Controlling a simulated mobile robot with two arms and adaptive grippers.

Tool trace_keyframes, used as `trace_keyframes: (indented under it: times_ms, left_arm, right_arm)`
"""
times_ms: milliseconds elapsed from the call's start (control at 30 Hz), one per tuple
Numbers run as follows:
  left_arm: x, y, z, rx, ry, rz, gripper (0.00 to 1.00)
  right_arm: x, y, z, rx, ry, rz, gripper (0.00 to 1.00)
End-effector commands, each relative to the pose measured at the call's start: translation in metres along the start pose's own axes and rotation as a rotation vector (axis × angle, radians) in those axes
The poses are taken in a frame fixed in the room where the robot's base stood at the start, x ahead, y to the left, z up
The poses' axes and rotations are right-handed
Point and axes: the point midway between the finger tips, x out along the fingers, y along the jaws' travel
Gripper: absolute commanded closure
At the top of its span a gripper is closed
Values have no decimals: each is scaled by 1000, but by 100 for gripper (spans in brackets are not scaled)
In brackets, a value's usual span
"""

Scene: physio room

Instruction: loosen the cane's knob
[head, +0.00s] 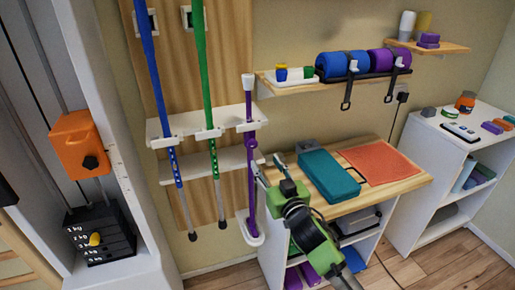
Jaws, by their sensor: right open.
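The purple cane (249,192) stands upright against the wooden panel, with a pale handle on top and its foot in a white holder (254,240). It passes through the end of a white shelf bracket. My right gripper (267,163) is open, just right of the cane's middle, with one finger close to the shaft. I cannot tell whether it touches. My left gripper is not in view.
A blue pole (151,75) and a green pole (206,75) stand left of the cane in the white rack (180,131). A teal case (327,176) and an orange mat (382,165) lie on the wooden table (410,182) to the right, close to my right arm.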

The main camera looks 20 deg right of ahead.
Motion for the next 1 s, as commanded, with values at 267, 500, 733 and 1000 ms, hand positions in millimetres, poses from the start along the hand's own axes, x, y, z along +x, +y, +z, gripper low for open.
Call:
trace_keyframes:
  times_ms: [267, 500, 733, 1000]
  left_arm:
    - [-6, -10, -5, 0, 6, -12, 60]
    - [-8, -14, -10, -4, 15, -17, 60]
    - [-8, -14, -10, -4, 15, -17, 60]
    - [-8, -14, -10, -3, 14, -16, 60]
  right_arm:
    - [54, -1, -1, 1, 0, -1, 59]
    - [86, 0, 0, 0, -1, 0, 59]
    - [97, -1, 1, 1, -1, -1, 59]
    - [97, -1, 1, 1, -1, -1, 62]
